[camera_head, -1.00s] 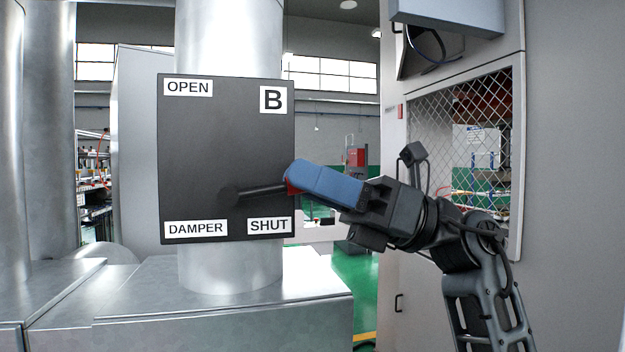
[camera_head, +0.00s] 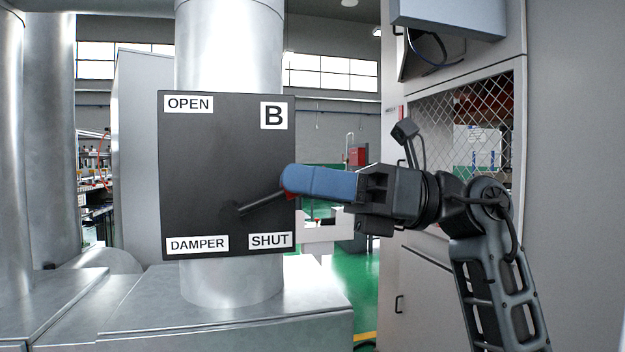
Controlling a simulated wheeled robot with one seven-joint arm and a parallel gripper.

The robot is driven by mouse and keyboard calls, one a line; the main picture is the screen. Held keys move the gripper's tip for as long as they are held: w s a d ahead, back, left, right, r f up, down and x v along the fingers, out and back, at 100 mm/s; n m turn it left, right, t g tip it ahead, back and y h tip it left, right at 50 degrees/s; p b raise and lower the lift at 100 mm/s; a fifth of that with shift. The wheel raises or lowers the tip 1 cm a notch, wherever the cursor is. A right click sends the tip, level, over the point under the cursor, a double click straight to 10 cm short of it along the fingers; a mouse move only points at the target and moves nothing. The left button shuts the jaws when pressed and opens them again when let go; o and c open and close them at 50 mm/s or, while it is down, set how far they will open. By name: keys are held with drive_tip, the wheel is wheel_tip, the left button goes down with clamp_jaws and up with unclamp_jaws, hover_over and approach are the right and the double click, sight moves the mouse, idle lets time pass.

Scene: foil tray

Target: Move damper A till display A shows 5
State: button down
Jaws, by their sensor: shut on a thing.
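A dark square panel (camera_head: 195,150) on a round metal duct carries the labels OPEN, B, DAMPER and SHUT. No panel marked A and no number display shows. A dark lever (camera_head: 262,202) runs from a pivot near the panel's lower middle, up and right to a red end (camera_head: 290,196) at the panel's right edge. My gripper (camera_head: 290,182), with blue fingers, comes from the right and is shut on the lever's red end. The fingers hide most of that end. The lever points to the right, above the SHUT label.
A metal duct box (camera_head: 220,325) stands below the panel, and more ducts (camera_head: 50,150) stand at the left. A grey cabinet (camera_head: 570,180) with a mesh window is close behind my arm at the right. Green floor (camera_head: 350,270) shows between duct and cabinet.

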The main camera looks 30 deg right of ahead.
drive_tip(key=shift+a+r+g+h, duration=0.2)
drive_tip(key=shift+r+g+h, duration=0.2)
drive_tip(key=shift+r+h, duration=0.25)
drive_tip(key=c, duration=1.3)
unclamp_jaws()
drive_tip(key=shift+f, duration=0.1)
drive_tip(key=b+v, duration=0.1)
drive_tip(key=v, duration=0.6)
drive_tip(key=shift+d+b, duration=0.3)
drive_tip(key=shift+d, duration=0.05)
drive_tip(key=shift+s, duration=0.1)
